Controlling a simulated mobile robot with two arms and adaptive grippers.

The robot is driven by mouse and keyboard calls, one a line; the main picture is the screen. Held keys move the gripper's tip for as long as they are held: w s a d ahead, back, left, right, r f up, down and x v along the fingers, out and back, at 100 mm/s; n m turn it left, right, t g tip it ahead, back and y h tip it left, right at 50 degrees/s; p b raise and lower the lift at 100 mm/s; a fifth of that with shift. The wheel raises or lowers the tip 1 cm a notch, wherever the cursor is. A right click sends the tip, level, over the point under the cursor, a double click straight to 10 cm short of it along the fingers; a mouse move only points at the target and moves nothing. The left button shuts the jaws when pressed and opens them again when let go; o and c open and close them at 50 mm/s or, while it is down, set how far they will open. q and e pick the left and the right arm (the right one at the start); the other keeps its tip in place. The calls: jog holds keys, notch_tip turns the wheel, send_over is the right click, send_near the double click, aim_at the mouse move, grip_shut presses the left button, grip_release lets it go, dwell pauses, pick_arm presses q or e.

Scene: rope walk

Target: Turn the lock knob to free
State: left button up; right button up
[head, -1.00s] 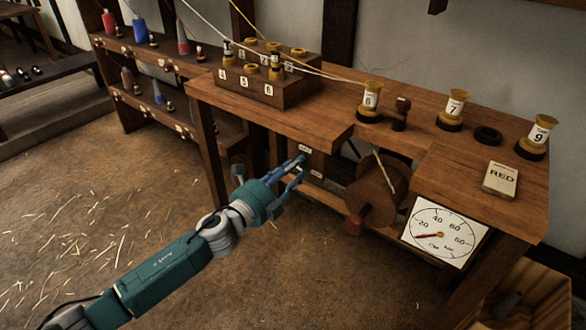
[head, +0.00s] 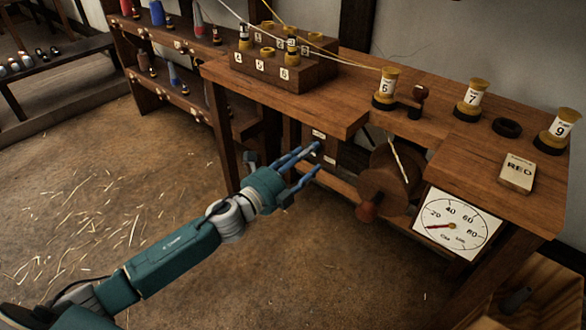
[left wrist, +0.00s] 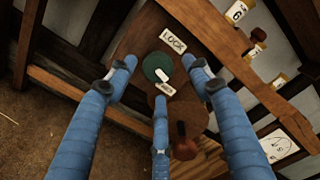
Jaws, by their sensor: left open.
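The lock knob (left wrist: 156,66) is a round green disc with a white bar handle across it, on a brown wooden panel in the left wrist view. A "LOCK" label (left wrist: 172,40) sits above it. A second small label (left wrist: 166,87), too small to read, sits below it. The white bar slants down to the right toward the lower label. My left gripper (left wrist: 158,76) is open, its three blue fingers spread around the knob's outline with nothing held. In the head view the left gripper (head: 310,157) is below the bench front, and its fingertips hide the knob.
A wooden drum (head: 385,180) with a dark red handle (head: 367,211) is right of my fingers. A dial (head: 457,224) hangs further right. The bench top (head: 345,110) overhangs above, carrying numbered spools and a "RED" card (head: 517,172). Floor to the left is open.

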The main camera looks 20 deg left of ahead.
pick_arm(q)
jog(key=v, duration=1)
jog(key=shift+s, duration=0.45)
pick_arm(e)
jog(key=shift+s, duration=0.1)
pick_arm(q)
jog(key=shift+r, duration=0.1)
